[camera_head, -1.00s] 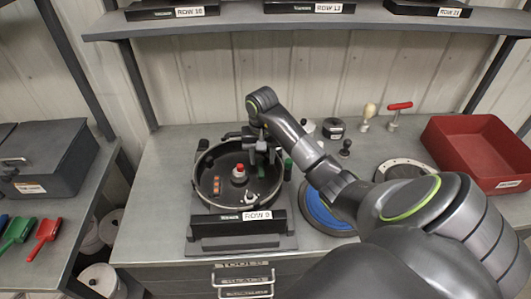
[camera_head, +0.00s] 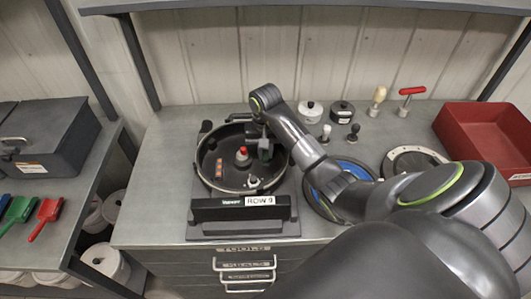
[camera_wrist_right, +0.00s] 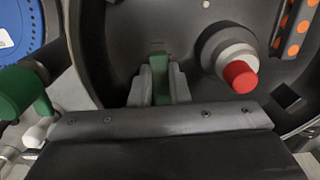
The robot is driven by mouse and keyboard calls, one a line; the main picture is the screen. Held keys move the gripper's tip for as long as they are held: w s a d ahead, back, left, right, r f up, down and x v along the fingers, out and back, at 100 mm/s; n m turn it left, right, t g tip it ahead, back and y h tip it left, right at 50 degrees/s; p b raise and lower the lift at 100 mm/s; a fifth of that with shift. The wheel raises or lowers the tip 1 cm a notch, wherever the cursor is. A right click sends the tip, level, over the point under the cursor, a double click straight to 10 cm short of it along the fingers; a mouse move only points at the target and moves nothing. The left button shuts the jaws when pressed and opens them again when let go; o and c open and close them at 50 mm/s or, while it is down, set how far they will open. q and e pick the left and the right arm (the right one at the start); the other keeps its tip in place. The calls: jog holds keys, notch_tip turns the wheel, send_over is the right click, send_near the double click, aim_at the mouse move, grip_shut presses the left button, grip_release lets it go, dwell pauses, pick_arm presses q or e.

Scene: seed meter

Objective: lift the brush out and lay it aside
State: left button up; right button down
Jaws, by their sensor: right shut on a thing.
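The seed meter (camera_head: 205,180) is a round dark housing with a pale rim, lying open on the bench. A red-tipped hub (camera_head: 242,155) stands in its middle; it also shows in the wrist view (camera_wrist_right: 238,75). My right gripper (camera_head: 265,152) is over the right part of the housing. In the right wrist view, its fingers (camera_wrist_right: 160,88) are shut on a green piece (camera_wrist_right: 161,75), which I take to be the brush. The gripper hides most of it, and I cannot tell whether it is clear of the housing. My left gripper is not in view.
A black block labelled ROW 9 (camera_head: 230,209) stands before the housing. A blue-faced disc (camera_head: 324,190) lies to its right, partly under my arm. Small pots, knobs and a red tray (camera_head: 480,108) stand further right. The bench left of the meter is clear.

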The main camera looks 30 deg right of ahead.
aim_at(265, 154)
jog(key=shift+r, duration=0.45)
notch_tip(265, 154, up, 9)
jog(key=p, duration=0.7)
jog(key=shift+p, duration=0.4)
